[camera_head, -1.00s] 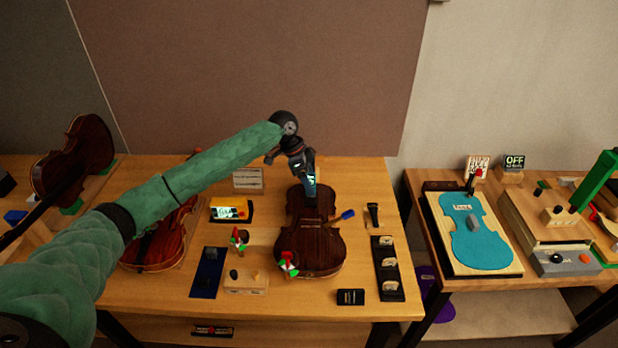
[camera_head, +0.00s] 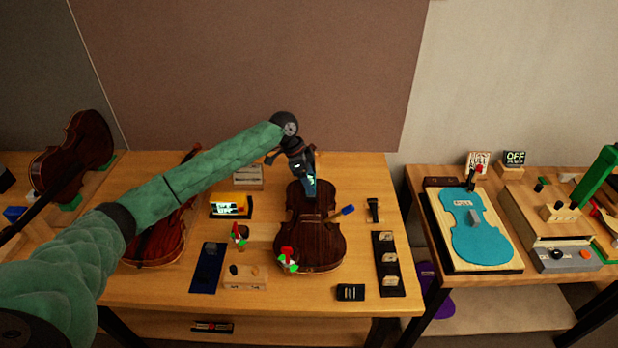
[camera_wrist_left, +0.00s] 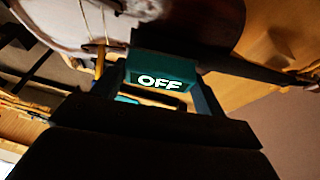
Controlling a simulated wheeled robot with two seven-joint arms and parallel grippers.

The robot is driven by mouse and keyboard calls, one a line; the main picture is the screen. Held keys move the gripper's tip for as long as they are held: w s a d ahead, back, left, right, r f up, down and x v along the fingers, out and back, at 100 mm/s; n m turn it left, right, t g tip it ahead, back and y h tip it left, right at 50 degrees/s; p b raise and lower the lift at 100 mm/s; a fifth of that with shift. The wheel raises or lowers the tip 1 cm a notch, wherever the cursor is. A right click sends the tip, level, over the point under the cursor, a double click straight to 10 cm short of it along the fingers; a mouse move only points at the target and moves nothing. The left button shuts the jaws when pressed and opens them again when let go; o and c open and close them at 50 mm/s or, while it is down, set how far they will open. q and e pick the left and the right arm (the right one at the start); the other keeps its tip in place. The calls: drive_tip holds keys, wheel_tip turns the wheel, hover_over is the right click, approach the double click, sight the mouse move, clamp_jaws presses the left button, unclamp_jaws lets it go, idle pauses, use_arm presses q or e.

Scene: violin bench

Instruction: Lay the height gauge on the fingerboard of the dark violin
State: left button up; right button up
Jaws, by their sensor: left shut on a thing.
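The dark violin (camera_head: 318,248) lies on its back on the wooden bench, its body below my left gripper. My left gripper (camera_head: 311,187) points down over the upper end of the violin's body and hides much of the neck and fingerboard there. In the left wrist view the gripper (camera_wrist_left: 158,75) is shut on the height gauge (camera_wrist_left: 162,70), a teal block whose lit display reads OFF. Part of the violin's body (camera_wrist_left: 215,22) shows right behind the gauge. I cannot tell whether the gauge touches the fingerboard. My right gripper is not in view.
A blue-handled tool (camera_head: 345,211) lies by the violin's right side. A red-and-green figure (camera_head: 287,259) stands at its lower left. A black tray (camera_head: 388,265) lies to the right. A second, redder violin (camera_head: 158,242) lies to the left. A side table (camera_head: 480,263) holds a blue violin shape.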

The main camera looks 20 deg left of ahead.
use_arm(q)
drive_tip(key=shift+f, duration=0.55)
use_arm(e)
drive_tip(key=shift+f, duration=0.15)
use_arm(q)
drive_tip(key=o, duration=1.1)
drive_tip(key=shift+a+r+b, duration=0.15)
drive_tip(key=shift+r+b, duration=0.1)
drive_tip(key=shift+b, duration=0.25)
drive_tip(key=shift+b+v, duration=1.5)
drive_tip(key=shift+v, duration=2.1)
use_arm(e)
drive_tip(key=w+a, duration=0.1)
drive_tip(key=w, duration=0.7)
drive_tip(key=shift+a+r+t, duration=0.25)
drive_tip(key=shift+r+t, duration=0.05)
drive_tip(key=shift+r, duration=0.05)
